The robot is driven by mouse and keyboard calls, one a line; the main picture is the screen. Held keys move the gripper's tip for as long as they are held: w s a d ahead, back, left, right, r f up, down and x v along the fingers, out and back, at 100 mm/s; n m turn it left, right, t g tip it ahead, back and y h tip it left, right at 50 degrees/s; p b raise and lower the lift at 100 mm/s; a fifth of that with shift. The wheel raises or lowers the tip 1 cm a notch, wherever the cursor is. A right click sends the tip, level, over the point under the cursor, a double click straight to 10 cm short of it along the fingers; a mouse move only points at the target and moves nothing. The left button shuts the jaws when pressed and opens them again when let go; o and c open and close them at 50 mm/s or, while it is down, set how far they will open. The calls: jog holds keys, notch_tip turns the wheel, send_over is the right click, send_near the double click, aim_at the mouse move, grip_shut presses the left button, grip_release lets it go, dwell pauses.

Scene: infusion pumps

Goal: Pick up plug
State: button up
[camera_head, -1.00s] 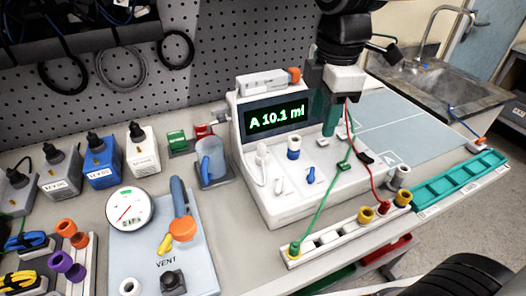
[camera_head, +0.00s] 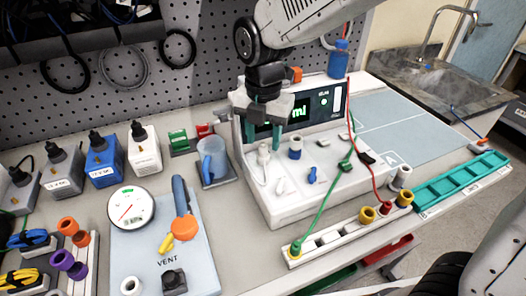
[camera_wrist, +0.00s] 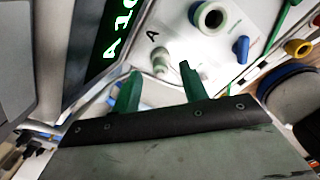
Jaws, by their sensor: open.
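The white infusion pump (camera_head: 300,200) stands on the bench with a lit green display (camera_head: 300,112), partly hidden by my gripper. A pale plug-like piece (camera_head: 264,155) stands upright on the pump's left side. It also shows near the letter A in the wrist view (camera_wrist: 160,60). My gripper (camera_head: 264,133) is open, with its green fingers pointing down just above this piece. In the wrist view the fingertips (camera_wrist: 158,74) are on either side of it, with nothing clearly held.
A blue knob (camera_head: 312,175) and a blue-ringed socket (camera_head: 295,148) sit right of the pale piece. A blue jug (camera_head: 212,158) stands close left of the pump. A white strip with yellow sockets (camera_head: 340,235) lies in front.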

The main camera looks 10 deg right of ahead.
jog(key=shift+f, duration=0.75)
grip_shut()
